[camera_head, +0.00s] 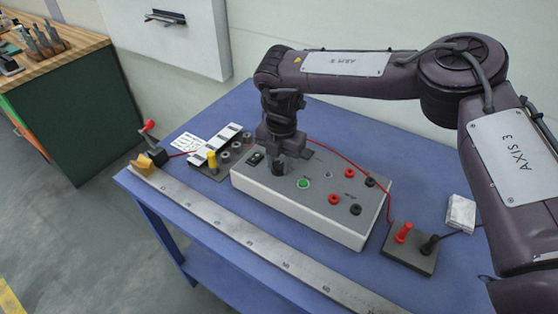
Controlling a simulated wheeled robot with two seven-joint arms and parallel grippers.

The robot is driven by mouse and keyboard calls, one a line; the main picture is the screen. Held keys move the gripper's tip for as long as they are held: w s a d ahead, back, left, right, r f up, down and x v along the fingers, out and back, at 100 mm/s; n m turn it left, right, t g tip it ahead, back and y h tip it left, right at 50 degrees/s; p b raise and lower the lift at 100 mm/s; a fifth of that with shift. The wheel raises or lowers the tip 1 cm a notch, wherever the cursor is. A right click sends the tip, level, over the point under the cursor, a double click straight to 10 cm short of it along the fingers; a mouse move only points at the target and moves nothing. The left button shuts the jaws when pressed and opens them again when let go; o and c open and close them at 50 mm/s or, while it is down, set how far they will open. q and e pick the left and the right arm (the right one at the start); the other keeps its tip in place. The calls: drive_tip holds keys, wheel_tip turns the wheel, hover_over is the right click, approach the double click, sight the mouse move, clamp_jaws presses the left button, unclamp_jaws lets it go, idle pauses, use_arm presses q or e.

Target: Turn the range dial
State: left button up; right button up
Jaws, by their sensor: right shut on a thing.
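A white test box (312,215) with a grey top panel stands on the blue table. Its panel carries a green button (303,183), red and black sockets, and a black switch (256,158). My right gripper (279,165) points straight down onto the panel's left part and is shut on a dark round knob there, which I take for the range dial (278,169). The jaws hide most of the dial, so its marking cannot be read. My left gripper is not in view.
A steel ruler (250,236) runs along the table's front edge. A red lead crosses behind the box to a grey terminal block (410,248) at right. A workbench (60,100) stands at left.

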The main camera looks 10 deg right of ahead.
sight(279, 166)
drive_tip(key=m, duration=0.3)
drive_tip(key=shift+m, duration=0.4)
drive_tip(key=shift+r+m+p, duration=0.1)
drive_tip(key=shift+m+p, duration=0.55)
drive_tip(key=shift+m, duration=1.35)
drive_tip(key=shift+w, duration=0.1)
drive_tip(key=o, duration=1)
drive_tip(key=shift+a, duration=0.1)
drive_tip(key=r, duration=0.7)
drive_tip(key=shift+s+r, duration=0.25)
drive_tip(key=shift+r, duration=0.15)
